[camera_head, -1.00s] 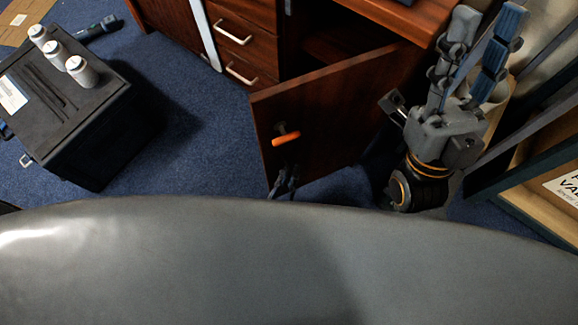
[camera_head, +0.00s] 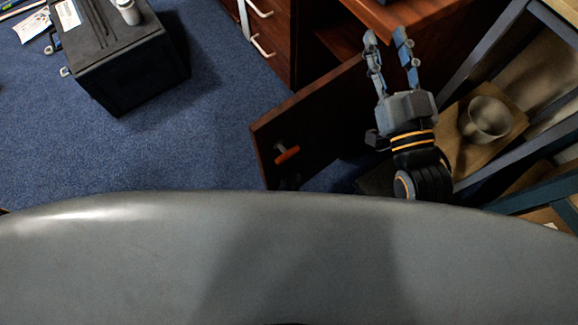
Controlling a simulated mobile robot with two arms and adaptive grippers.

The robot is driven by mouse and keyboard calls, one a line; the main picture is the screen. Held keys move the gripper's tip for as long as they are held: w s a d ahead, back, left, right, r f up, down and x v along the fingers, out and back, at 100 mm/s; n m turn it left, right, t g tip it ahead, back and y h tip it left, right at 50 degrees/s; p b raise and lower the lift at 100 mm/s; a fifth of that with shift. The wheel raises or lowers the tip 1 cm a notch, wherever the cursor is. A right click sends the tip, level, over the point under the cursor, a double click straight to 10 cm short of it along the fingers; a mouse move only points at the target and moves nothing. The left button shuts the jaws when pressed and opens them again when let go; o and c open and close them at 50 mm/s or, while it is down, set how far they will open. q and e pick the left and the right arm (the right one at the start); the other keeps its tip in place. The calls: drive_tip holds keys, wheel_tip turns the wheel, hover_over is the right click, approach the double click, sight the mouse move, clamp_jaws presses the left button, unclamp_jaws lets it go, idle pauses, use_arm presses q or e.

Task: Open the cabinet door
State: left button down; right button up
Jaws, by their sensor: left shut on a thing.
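The brown wooden cabinet door (camera_head: 325,115) stands ajar, swung out from the cabinet (camera_head: 400,14) toward me, with part of the dark interior showing. An orange handle (camera_head: 287,155) sits on its outer face near the free edge. My right gripper (camera_head: 388,42) is open and empty, fingers pointing up the picture, beside the door's inner side and in front of the cabinet.
Drawers with pale handles (camera_head: 262,46) are left of the door opening. A black case (camera_head: 130,65) with a white bottle (camera_head: 129,12) stands on the blue carpet (camera_head: 190,140), which is clear between case and door. At right are a grey cup (camera_head: 487,119) and frame bars (camera_head: 480,55).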

use_arm(q)
drive_tip(key=shift+s+a+f, duration=0.1)
drive_tip(key=shift+s+f, duration=0.1)
drive_tip(key=shift+s, duration=0.1)
drive_tip(key=c, duration=1.9)
unclamp_jaws()
drive_tip(key=shift+o, duration=0.8)
drive_tip(key=shift+r, duration=0.15)
drive_tip(key=v, duration=1.2)
